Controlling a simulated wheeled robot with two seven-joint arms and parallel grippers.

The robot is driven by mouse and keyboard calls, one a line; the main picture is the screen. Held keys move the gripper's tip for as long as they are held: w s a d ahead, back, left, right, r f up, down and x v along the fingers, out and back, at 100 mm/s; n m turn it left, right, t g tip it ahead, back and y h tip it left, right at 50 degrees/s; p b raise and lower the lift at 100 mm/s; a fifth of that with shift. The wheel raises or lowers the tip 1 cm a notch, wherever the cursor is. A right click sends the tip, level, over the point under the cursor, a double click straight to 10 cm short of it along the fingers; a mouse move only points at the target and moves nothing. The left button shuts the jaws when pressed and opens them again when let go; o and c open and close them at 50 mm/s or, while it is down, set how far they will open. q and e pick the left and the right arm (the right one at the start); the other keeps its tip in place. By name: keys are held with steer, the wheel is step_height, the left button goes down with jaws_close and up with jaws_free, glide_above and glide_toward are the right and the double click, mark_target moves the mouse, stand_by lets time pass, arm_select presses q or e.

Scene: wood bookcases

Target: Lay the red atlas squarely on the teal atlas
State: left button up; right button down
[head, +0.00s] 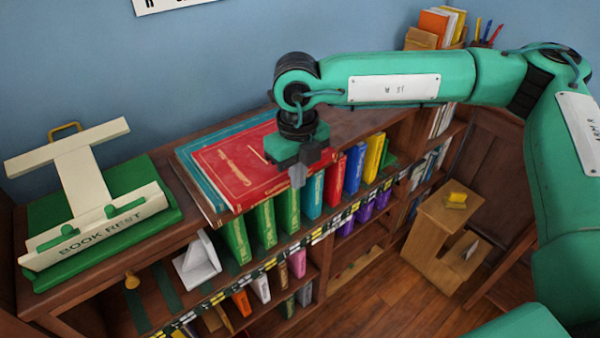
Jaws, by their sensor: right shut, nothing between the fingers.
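The red atlas (235,168) lies flat on the teal atlas (199,172) on top of the bookcase. A strip of the teal atlas shows along the left and back edges of the red one, so their edges do not line up in this view. My right gripper (298,176) is shut and empty, pointing down at the right end of the red atlas, and it hides part of that end. I cannot tell whether its fingertips touch the atlas. My left gripper is not in view.
A brown layer (196,196) shows under the atlases. A cream book rest (85,190) on a green base stands at left. Upright coloured books (264,223) fill the shelf in front. A wooden step stool (434,232) stands on the floor at right.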

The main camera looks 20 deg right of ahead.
steer(key=shift+w+a+f+b, duration=0.15)
steer(key=shift+w+a+b, duration=0.2)
steer(key=shift+w+b, duration=0.55)
steer(key=shift+w+a+f+b, duration=0.1)
steer(key=shift+w+a+b, duration=0.2)
steer(key=shift+w+b, duration=0.6)
steer(key=shift+w+a+r+b, duration=0.2)
steer(key=shift+w+b, duration=0.25)
steer(key=shift+b, duration=0.05)
